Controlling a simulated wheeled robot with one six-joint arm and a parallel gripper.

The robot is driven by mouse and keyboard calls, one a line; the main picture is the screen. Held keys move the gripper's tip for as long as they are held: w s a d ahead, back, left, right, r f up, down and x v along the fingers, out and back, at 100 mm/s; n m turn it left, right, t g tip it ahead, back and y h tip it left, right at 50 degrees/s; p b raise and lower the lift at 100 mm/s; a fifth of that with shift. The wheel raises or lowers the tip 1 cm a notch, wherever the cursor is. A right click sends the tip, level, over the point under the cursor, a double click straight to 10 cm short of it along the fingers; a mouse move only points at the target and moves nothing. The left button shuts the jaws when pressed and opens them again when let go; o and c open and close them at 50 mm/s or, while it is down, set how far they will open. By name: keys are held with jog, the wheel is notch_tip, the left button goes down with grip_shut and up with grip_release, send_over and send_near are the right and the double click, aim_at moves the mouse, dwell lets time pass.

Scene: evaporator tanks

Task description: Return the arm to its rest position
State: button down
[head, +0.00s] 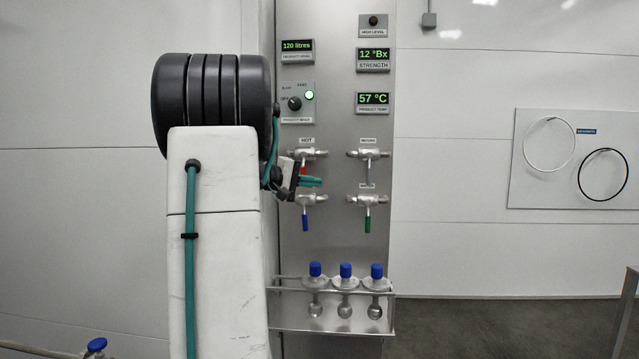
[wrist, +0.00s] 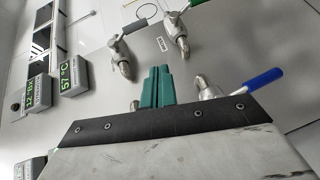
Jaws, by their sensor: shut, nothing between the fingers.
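My gripper (head: 312,182) is at the front left of the steel valve panel in the head view, between the upper and lower left valves. Its teal fingers are together and empty; the closed fingers also show in the wrist view (wrist: 157,87). The red handle (head: 303,171) of the HOT valve is just above and partly hidden by the gripper. The blue handle (head: 305,222) hangs down below it. I cannot tell from these views whether the fingers touch a valve. My white arm and its black joint cover the left part of the panel.
A grey handle (head: 368,170) and a green handle (head: 367,223) hang at the right. A steel rack (head: 330,318) with blue-capped bottles (head: 345,270) is below. Displays (head: 372,60) and a mixer knob (head: 294,103) are above.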

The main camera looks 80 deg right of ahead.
dwell(0.6)
jog(key=w+a+f+n+t+y, duration=0.1)
jog(key=w+a+f+t+y, duration=0.15)
jog(key=a+f, duration=0.6)
jog(key=w+a+f+n+t+y, duration=0.1)
jog(key=w+a+f+t, duration=0.1)
jog(key=w+a, duration=0.45)
jog(key=w+a+f+n+t+y, duration=0.1)
jog(key=w+a+f+n+t, duration=0.15)
jog(key=a, duration=0.75)
jog(key=w+a+f+n+t+y, duration=0.1)
jog(key=w+a+f+t, duration=0.1)
jog(key=w+a, duration=0.55)
jog(key=s+a+f+n+t+y, duration=0.1)
jog(key=a+n+t+y, duration=0.1)
jog(key=a, duration=1.3)
jog(key=a+f+n+t+y, duration=0.1)
jog(key=a+n+t, duration=0.2)
jog(key=a, duration=1.1)
jog(key=shift+s+a+f+n+t+y, duration=0.3)
jog(key=shift+s+a+n+y, duration=0.1)
jog(key=shift+n, duration=0.55)
